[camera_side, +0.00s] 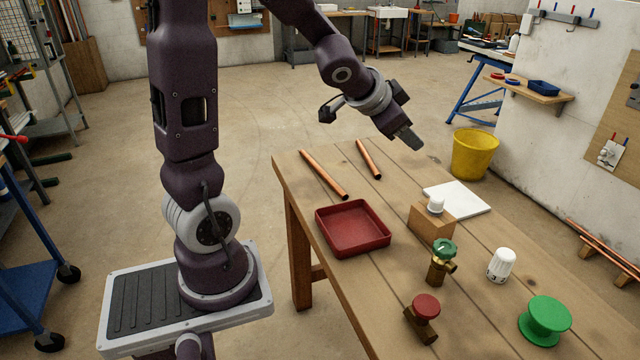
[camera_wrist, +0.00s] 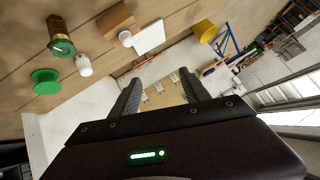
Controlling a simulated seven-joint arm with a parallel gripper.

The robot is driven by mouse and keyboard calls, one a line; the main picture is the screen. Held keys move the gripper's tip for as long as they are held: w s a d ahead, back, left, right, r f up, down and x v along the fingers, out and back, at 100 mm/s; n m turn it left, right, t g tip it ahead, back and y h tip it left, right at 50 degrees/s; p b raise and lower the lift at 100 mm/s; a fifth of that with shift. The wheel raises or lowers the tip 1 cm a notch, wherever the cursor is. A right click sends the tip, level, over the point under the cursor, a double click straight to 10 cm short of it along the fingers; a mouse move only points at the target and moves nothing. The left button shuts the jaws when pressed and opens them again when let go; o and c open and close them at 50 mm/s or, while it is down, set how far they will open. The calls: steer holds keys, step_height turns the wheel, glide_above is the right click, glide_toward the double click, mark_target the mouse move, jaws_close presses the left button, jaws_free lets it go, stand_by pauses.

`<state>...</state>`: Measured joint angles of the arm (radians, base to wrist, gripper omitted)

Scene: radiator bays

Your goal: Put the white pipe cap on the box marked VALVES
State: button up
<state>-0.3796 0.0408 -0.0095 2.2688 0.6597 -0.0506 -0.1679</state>
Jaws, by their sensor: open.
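The small white pipe cap (camera_side: 436,204) appears to sit upright on top of a brown box (camera_side: 430,222) in the middle of the bench. I cannot read any marking on the box in either view. My gripper (camera_side: 412,140) is high above the far side of the bench, well away from the cap and box. In the wrist view its two fingers (camera_wrist: 160,77) are spread with nothing between them.
A red tray (camera_side: 353,228), two copper pipes (camera_side: 323,174) and a white sheet (camera_side: 458,198) lie around the box. A green-handled valve (camera_side: 441,262), red-handled valve (camera_side: 424,315), white knob (camera_side: 501,265) and green spool (camera_side: 546,320) stand nearer. A yellow bucket (camera_side: 474,155) is on the floor beyond.

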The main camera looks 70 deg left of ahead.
steer(key=s+d+g+h, duration=0.1)
steer(key=s+d, duration=0.4)
steer(key=s, duration=0.3)
steer(key=s+d+r+n+g+h, duration=0.1)
steer(key=s+d, duration=0.4)
steer(key=s, duration=0.3)
steer(key=s+d+r+g+h, duration=0.1)
steer(key=s+d, duration=0.4)
steer(key=s, duration=0.3)
steer(key=shift+s+n+g, duration=0.2)
steer(key=shift+n+g, duration=0.1)
steer(key=shift+g, duration=0.1)
